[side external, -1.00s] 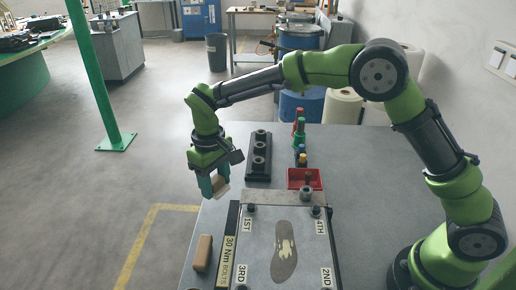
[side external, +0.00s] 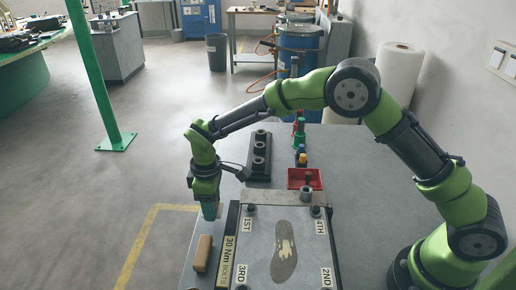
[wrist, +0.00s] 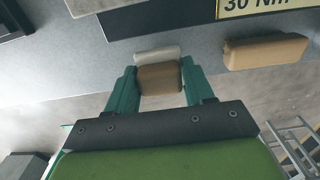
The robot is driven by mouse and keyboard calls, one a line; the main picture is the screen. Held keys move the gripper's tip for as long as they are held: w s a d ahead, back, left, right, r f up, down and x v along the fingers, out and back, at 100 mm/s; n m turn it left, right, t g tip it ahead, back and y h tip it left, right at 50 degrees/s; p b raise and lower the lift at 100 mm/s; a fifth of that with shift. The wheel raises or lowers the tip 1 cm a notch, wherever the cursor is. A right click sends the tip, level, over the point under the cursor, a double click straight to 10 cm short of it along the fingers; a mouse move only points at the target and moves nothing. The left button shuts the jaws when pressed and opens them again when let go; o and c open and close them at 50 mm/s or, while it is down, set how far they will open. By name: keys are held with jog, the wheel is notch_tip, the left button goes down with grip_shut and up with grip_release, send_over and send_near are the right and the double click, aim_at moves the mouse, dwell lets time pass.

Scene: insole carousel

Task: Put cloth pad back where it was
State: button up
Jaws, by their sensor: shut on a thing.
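My gripper (side external: 211,215) points down over the left edge area of the grey table, left of the long dark bar with the yellow 30 Nm label. In the wrist view, its teal fingers (wrist: 159,82) are shut on a small pad (wrist: 160,79), brown with a pale strip along its far side; I take this for the cloth pad. In the side view my gripper hides the pad. I cannot tell whether the pad touches the table.
A tan block (side external: 202,254) lies nearby on the table; it also shows in the wrist view (wrist: 266,52). The plate with the insole (side external: 284,250) lies right of the labelled bar (side external: 228,246). A dark socket rack (side external: 259,158) and red tray (side external: 305,179) stand farther back.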

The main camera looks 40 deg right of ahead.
jog(key=shift+f, duration=1.05)
jog(key=shift+f, duration=0.2)
jog(key=o, duration=0.9)
jog(key=shift+o, duration=0.2)
jog(key=shift+r, duration=0.15)
